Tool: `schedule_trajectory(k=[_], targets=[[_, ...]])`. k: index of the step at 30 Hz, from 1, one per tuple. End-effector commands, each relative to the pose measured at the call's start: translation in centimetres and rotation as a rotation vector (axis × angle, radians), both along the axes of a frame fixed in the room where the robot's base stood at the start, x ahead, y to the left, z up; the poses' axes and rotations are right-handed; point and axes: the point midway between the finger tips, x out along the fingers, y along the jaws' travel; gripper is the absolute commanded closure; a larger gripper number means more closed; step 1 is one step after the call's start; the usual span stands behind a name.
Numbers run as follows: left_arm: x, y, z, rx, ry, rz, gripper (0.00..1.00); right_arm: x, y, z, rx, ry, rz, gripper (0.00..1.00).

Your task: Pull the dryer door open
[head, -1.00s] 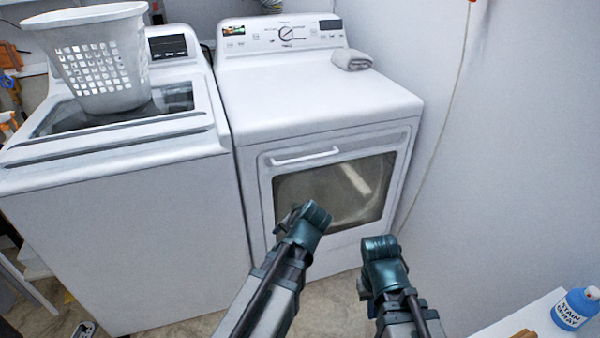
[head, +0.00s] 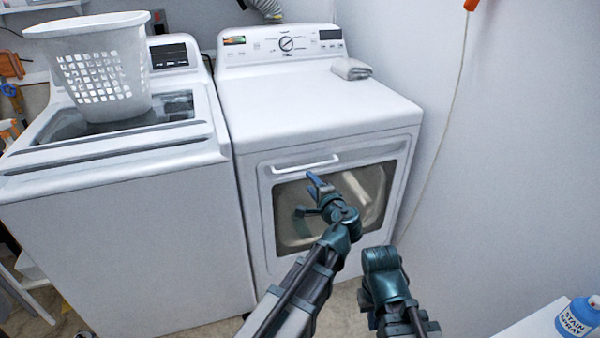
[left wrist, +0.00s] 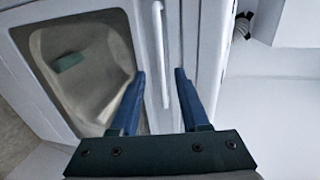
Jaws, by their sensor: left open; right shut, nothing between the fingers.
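The dryer (head: 310,105) stands against the back wall, its front door (head: 265,205) shut with a dark window (head: 290,232). A white bar handle (head: 290,167) runs along the door's top edge. My left gripper (head: 307,195) is open and empty in front of the door, appearing just below the handle's right end in the head view. In the left wrist view, the handle (left wrist: 160,40) lies in line with the gap between the open fingers (left wrist: 160,75); I cannot tell how far off it is. My right arm shows, but its gripper is hidden.
A white washer (head: 120,235) with a laundry basket (head: 105,105) on it stands close left of the dryer. A folded grey towel (head: 351,69) lies on the dryer top. A wall is on the right. A stain spray bottle (head: 577,318) stands at the lower right.

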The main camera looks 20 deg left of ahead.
Motion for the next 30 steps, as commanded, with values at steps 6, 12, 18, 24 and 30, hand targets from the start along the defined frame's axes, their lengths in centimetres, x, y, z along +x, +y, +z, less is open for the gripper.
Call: schedule_trajectory(k=[6,12,18,24,30], targets=[[4.2,2.6,-1.2,-0.001,0.001,0.003,0.54,0.0,0.0,-1.2,0.0,0.0,0.0,1.0],[6.9,4.5,-1.8,-0.002,0.0,0.002,0.54,0.0,0.0,-1.8,0.0,0.0,0.0,1.0],[8.4,5.6,-2.2,-0.001,0.0,0.001,0.54,0.0,0.0,-2.1,0.0,0.0,0.0,1.0],[8.8,5.9,-2.2,-0.001,0.0,0.0,0.54,0.0,0.0,-2.2,0.0,0.0,0.0,1.0],[8.8,5.9,-2.2,-0.001,0.0,0.0,0.54,0.0,0.0,-2.2,0.0,0.0,0.0,1.0]])
